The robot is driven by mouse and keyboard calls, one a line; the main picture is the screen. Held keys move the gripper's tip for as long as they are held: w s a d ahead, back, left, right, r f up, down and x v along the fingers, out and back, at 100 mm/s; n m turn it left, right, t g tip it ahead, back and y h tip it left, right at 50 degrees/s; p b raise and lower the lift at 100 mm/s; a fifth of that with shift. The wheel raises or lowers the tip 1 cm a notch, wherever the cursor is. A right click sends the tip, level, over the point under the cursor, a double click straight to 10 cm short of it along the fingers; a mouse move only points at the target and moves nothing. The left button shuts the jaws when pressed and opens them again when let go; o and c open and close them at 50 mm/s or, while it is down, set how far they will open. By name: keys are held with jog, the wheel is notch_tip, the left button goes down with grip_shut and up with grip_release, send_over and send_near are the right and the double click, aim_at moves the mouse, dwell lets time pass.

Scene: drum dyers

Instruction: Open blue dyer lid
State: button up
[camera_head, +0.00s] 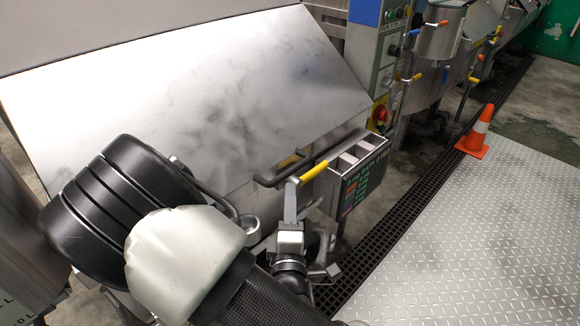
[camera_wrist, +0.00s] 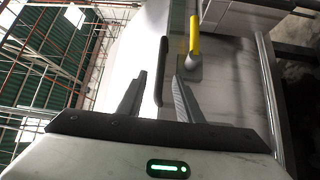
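The dyer lid (camera_head: 190,90) is a large, sloped, smudged metal panel filling the left of the head view, and it looks closed. A dark bar handle (camera_head: 268,181) sits by its lower right edge. My gripper (camera_head: 290,192) is just below the handle. In the wrist view, my gripper (camera_wrist: 161,76) is open, with the dark handle (camera_wrist: 163,65) lined up between its two fingers. I cannot tell how deep the handle sits between them. No grip on it shows. My arm hides the lid's lower left part.
A yellow lever (camera_head: 314,171) is close right of the handle; it also shows in the wrist view (camera_wrist: 194,35). A control box (camera_head: 357,180) and a control column with a blue top (camera_head: 366,12) stand right. Metal plate flooring (camera_head: 460,250) is clear.

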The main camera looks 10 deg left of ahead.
jog(key=w+b, duration=0.2)
jog(key=w, duration=0.2)
jog(key=w+a+b, duration=0.1)
jog(key=w+b, duration=0.1)
jog(key=w, duration=0.3)
jog(key=w+b, duration=0.2)
jog(key=w, duration=0.3)
jog(key=shift+a+r, duration=0.25)
jog(key=shift+a, duration=0.15)
jog(key=c, duration=0.6)
jog(key=shift+r, duration=0.1)
grip_shut()
